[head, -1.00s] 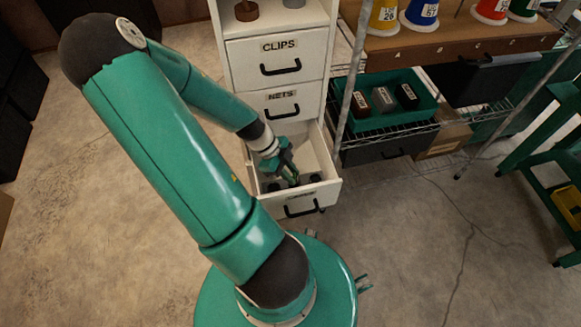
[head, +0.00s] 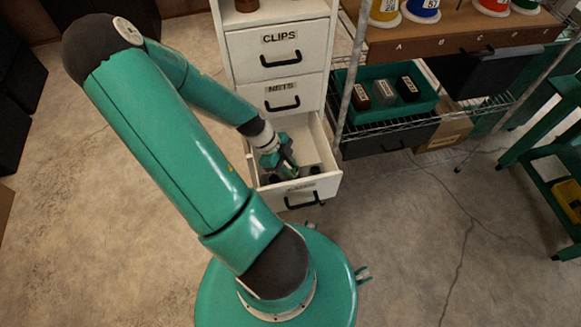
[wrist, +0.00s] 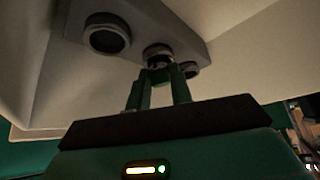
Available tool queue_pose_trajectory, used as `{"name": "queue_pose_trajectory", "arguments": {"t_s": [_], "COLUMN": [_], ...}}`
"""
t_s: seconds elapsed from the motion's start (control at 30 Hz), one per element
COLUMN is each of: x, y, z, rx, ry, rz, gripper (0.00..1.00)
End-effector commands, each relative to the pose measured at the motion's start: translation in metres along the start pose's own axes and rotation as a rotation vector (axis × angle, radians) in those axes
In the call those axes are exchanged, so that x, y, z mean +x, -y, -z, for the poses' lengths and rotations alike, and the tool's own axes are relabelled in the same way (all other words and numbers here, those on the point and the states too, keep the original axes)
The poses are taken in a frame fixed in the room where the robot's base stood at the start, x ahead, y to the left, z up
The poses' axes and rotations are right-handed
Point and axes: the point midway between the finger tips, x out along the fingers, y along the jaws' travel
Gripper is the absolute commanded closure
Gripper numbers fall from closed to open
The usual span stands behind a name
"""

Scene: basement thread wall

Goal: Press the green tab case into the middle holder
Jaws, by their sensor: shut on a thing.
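My gripper (wrist: 159,88) reaches into the open bottom drawer (head: 325,184) of the white cabinet. In the head view, my gripper (head: 289,168) is low inside the drawer. In the wrist view, its two green fingers are shut on the small green tab case (wrist: 160,76). The case is mostly hidden between the fingers, and its far end is at the middle holder (wrist: 157,54) of a grey block (wrist: 142,22). I cannot tell how far in it sits. A larger round holder (wrist: 107,38) is to the left and another (wrist: 190,69) to the right.
Pale drawer walls (wrist: 250,50) surround my gripper closely. The closed NETS drawer (head: 281,98) is just above. A wire shelf with a green bin (head: 425,105) of small boxes stands right of the cabinet. The floor (head: 400,240) in front is clear.

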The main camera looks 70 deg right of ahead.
Motion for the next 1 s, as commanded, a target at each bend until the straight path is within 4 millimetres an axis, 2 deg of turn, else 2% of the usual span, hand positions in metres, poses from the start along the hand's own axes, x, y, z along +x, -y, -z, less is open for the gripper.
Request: {"name": "queue_pose_trajectory", "arguments": {"t_s": [0.27, 0.3, 0.4, 0.43, 0.77, 0.87, 1.0], "x": [0.001, 0.001, 0.001, 0.001, -0.002, -0.011, -0.035], "y": [-0.001, -0.001, -0.001, -0.001, -0.002, -0.001, -0.001], "z": [-0.002, -0.002, -0.002, -0.002, -0.002, -0.003, -0.003], "rx": [-0.005, -0.006, -0.006, -0.007, -0.009, -0.009, -0.008], "ry": [0.0, 0.0, 0.0, 0.0, 0.0, 0.001, 0.004], "rz": [-0.001, -0.001, -0.001, -0.001, -0.001, 0.001, 0.004], "gripper": [0.99, 0.77, 0.57, 0.53, 0.53, 0.53, 0.53]}}
